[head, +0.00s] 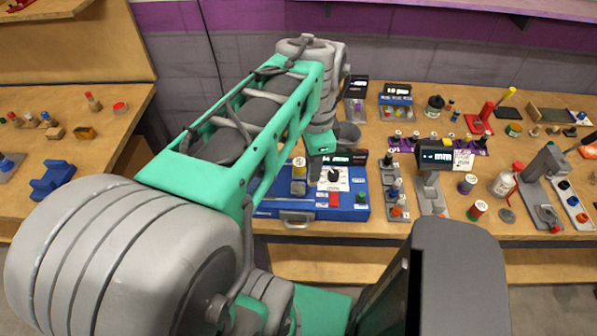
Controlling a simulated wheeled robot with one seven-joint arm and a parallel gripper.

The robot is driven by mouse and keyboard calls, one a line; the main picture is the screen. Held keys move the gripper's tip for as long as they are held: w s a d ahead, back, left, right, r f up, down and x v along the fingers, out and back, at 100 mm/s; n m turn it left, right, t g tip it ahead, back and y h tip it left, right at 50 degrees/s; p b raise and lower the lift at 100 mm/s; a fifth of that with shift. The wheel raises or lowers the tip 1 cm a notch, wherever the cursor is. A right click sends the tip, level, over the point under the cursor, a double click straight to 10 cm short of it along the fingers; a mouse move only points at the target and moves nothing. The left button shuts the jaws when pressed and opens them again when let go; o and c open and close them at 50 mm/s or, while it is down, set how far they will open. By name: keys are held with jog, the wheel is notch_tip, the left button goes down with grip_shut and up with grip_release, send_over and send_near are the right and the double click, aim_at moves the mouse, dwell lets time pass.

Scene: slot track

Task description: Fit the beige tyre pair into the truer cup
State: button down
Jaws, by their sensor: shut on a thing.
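My gripper (318,166) points down over the blue case (268,208) on the workbench. My arm and wrist hide most of its jaws. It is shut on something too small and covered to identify. A yellowish-beige topped cylinder (299,166) stands on the case just left of my gripper; I cannot tell whether it is the tyre pair. A black knob-like part (334,176) sits over a white printed card (341,184) right of the gripper. A display reading in mm (345,158) is behind it. I cannot make out the truer cup with certainty.
Bottles and tools crowd the bench farther right.

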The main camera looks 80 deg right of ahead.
jog(key=w+d+f, duration=0.1)
jog(key=f, duration=0.1)
jog(key=w+d+f, duration=0.1)
jog(key=w+f, duration=0.1)
jog(key=w+d+f+p, duration=0.1)
jog(key=d+f, duration=0.1)
jog(key=shift+w+f, duration=0.2)
jog(key=shift+f, duration=0.15)
jog(key=shift+s+f, duration=0.1)
jog(key=shift+f, duration=1.25)
jog(key=shift+f, duration=0.2)
jog(key=c, duration=1.6)
grip_release()
jog(key=shift+o, duration=0.2)
